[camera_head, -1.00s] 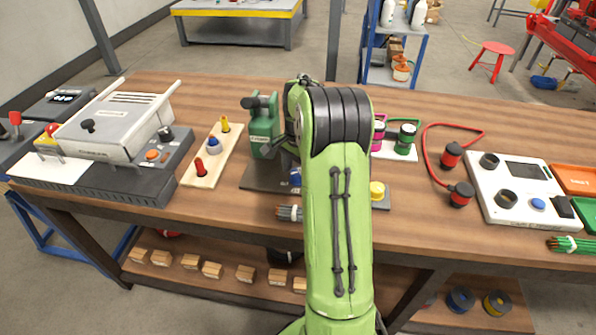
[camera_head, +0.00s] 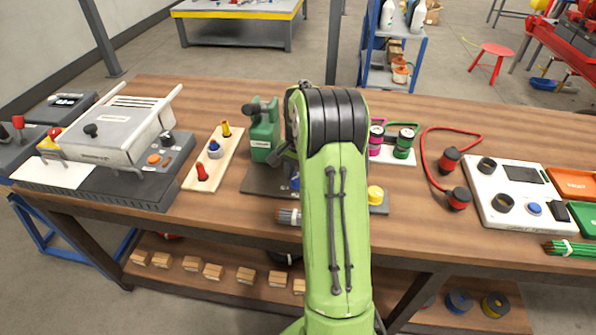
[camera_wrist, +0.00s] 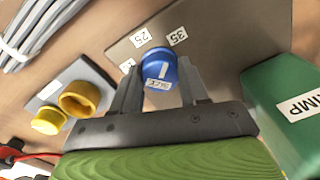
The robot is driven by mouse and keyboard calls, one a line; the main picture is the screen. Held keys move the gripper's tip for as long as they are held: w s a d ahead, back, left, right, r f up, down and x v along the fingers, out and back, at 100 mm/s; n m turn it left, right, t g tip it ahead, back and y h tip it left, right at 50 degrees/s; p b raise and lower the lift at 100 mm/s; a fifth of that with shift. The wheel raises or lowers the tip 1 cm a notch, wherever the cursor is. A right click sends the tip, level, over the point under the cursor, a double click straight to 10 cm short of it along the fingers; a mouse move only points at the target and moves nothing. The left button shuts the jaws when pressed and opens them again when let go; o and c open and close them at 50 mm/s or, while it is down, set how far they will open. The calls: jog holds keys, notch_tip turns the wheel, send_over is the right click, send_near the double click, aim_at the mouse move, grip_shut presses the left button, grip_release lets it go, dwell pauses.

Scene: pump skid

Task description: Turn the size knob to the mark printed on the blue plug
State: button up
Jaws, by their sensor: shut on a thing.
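The blue size knob (camera_wrist: 158,68) shows in the wrist view on a grey plate (camera_wrist: 215,35), with a white line and a small white label on its top. My gripper (camera_wrist: 160,78) is shut on it, one finger on each side. Printed labels 25 (camera_wrist: 141,37) and 35 (camera_wrist: 178,36) sit beyond the knob; a further label at the left is partly hidden by a finger. The white line points roughly between 25 and 35. In the head view the blue plug (camera_head: 214,149) stands on a wooden board (camera_head: 225,160); its printed mark is too small to read.
A green crimper body (camera_wrist: 292,108) stands close to the right of my gripper in the wrist view. A yellow button (camera_wrist: 47,121) and yellow ring (camera_wrist: 82,99) are at the left. Red (camera_head: 202,173) and yellow (camera_head: 226,129) plugs flank the blue one. Grey cables (camera_wrist: 38,30) lie nearby.

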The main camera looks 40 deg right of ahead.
jog(key=n+p, duration=0.3)
jog(key=n, duration=0.2)
jog(key=shift+r, duration=0.15)
jog(key=n+p, duration=0.1)
jog(key=n, duration=0.4)
jog(key=shift+n+p, duration=0.35)
jog(key=shift+n, duration=0.05)
jog(key=n, duration=0.5)
jog(key=shift+d+n+p, duration=0.1)
jog(key=shift+n+p, duration=0.2)
jog(key=shift+p, duration=0.1)
jog(key=n, duration=0.4)
jog(key=shift+w+n, duration=0.1)
jog(key=shift+n, duration=0.6)
jog(key=o, duration=1.1)
jog(key=shift+c, duration=0.2)
notch_tip(320, 180, up, 16)
jog(key=p, duration=0.4)
jog(key=shift+d+f, duration=0.15)
jog(key=shift+f, duration=0.1)
